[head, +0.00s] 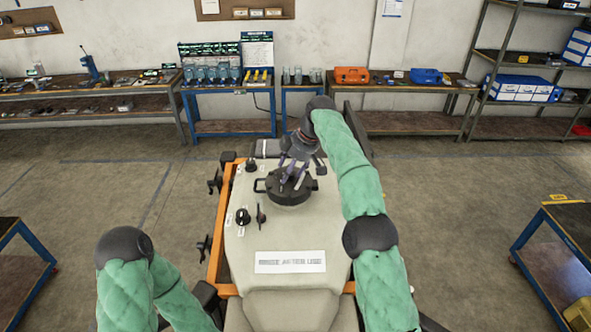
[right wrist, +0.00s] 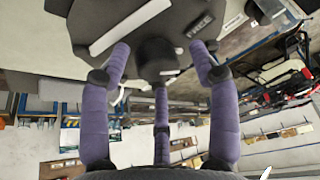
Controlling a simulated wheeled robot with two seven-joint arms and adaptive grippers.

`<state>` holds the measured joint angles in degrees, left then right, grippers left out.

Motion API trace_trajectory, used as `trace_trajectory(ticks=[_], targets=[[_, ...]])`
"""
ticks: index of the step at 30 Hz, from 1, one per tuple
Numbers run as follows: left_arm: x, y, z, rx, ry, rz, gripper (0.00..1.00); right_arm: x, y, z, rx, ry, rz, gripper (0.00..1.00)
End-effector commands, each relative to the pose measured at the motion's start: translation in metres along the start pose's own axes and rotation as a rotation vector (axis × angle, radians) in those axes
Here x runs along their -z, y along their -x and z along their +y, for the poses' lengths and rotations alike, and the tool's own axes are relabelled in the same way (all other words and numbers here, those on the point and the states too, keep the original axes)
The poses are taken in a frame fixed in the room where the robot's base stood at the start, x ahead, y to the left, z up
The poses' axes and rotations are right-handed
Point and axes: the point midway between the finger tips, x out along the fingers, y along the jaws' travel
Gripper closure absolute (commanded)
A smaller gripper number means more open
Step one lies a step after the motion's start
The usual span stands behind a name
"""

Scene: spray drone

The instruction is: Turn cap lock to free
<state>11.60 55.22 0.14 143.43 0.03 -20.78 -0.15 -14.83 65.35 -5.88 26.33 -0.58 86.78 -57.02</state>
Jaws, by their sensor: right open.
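The dark round cap (head: 290,190) with side handles sits on top of the pale tank of the spray drone. My right gripper (head: 293,176) is over the cap, pointing down. Its purple fingers (right wrist: 160,65) are spread around the knob, open, with visible gaps beside it. Whether any fingertip touches the cap, I cannot tell. My left gripper is out of view; only my left arm shows.
The tank (head: 285,235) carries a dark knob (head: 243,216), a small lever (head: 261,216) and a white label plate (head: 290,262). An orange frame (head: 222,225) edges it. Workbenches (head: 225,127) line the back wall. Carts stand at both sides, with free floor between.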

Motion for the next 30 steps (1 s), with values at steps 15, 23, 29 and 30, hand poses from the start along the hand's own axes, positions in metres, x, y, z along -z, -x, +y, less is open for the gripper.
trace_trajectory(ticks=[15, 23, 29, 30], targets=[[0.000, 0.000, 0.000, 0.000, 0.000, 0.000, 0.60, -0.003, 0.031, 0.000, 0.000, 0.000, 0.002, 0.39], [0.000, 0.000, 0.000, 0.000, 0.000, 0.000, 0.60, -0.011, 0.036, 0.002, -0.001, 0.000, 0.002, 0.39], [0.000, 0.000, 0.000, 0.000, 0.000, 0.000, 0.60, -0.021, 0.039, 0.001, 0.001, 0.000, 0.001, 0.39], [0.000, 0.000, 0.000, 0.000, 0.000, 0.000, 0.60, -0.023, 0.040, 0.000, 0.001, 0.000, 0.001, 0.39]])
